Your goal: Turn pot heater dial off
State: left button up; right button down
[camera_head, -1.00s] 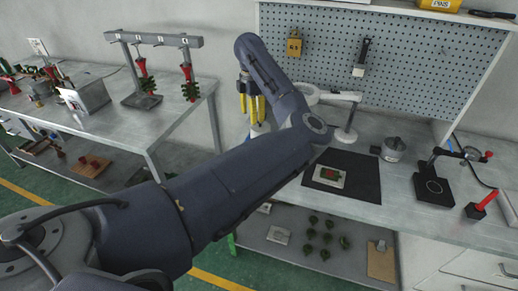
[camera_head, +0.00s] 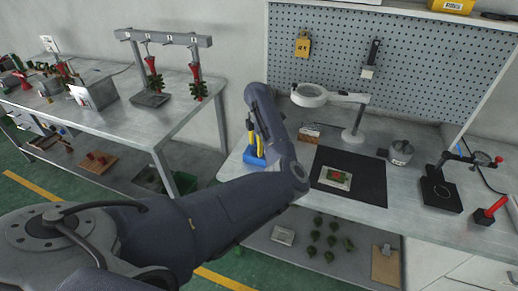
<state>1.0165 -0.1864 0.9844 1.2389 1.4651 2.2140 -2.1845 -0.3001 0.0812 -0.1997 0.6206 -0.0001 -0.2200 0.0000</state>
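A small grey metal pot (camera_head: 401,152), which looks like the pot heater, stands on the right workbench beside the black mat. It is small in the picture, and I cannot make out its dial or the dial's setting. One arm of mine crosses from the lower left to the front left of this bench. Its gripper cannot be seen, and the arm stays well left of the pot. My other gripper is not in view.
A magnifier lamp (camera_head: 352,135) stands behind. A black stand (camera_head: 440,194) and a red-handled tool (camera_head: 489,211) are to the right. A blue holder (camera_head: 253,157) with yellow handles is partly behind my arm.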

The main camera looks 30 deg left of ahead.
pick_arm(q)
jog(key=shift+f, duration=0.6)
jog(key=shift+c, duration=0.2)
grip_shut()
